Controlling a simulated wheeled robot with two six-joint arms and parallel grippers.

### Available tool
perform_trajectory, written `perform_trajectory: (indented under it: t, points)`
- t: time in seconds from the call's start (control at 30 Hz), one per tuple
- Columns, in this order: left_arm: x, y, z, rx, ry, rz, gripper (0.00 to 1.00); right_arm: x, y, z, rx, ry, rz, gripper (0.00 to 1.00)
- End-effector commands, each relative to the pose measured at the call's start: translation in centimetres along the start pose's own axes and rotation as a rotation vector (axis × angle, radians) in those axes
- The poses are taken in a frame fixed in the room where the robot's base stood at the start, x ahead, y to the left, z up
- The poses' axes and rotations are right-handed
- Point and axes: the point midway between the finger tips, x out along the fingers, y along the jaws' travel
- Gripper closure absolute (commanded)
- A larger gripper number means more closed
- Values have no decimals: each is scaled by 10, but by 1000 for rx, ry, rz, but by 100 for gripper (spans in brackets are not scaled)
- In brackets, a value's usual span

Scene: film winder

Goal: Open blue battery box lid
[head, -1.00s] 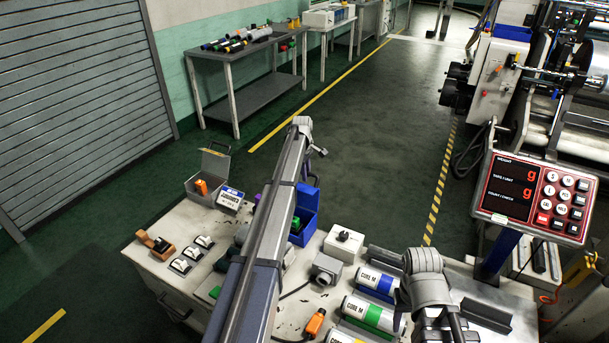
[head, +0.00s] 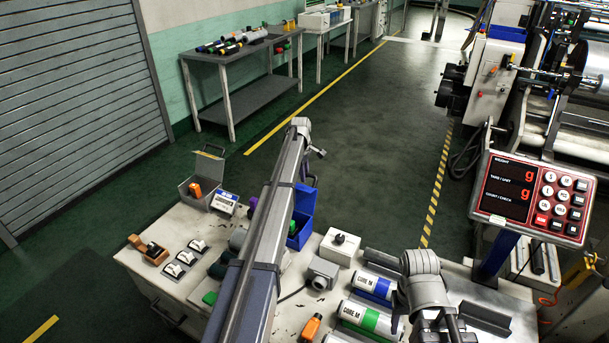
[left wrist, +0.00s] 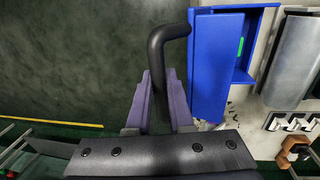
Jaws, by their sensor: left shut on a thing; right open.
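The blue battery box (head: 301,238) stands on the bench in the head view, partly behind my left arm. Its blue lid (head: 306,198) stands raised at the far side, and something green shows inside. In the left wrist view the lid (left wrist: 216,65) is a broad blue panel beside the open box (left wrist: 249,22). A bent black handle (left wrist: 172,32) reaches from near the lid's edge to my left gripper (left wrist: 158,80). The gripper is shut on this handle. In the head view my left arm hides that grip. My right gripper does not show; only its arm does.
A red-framed weight display (head: 533,199) stands at right. The floor behind the bench is clear.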

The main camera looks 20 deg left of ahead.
Motion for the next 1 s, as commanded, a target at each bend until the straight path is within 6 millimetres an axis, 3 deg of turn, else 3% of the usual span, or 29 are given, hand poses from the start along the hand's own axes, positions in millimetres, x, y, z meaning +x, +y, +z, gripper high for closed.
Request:
perform_trajectory:
  t: [0.13,0.57,1.0]
  points:
    - [0,1,0,0,0,1,68,0,0,0,0,0,0,50]
    - [-8,0,0,0,0,1,68,-8,1,0,0,0,0,50]
    - [-62,1,0,0,0,1,68,-61,6,4,0,0,0,50]
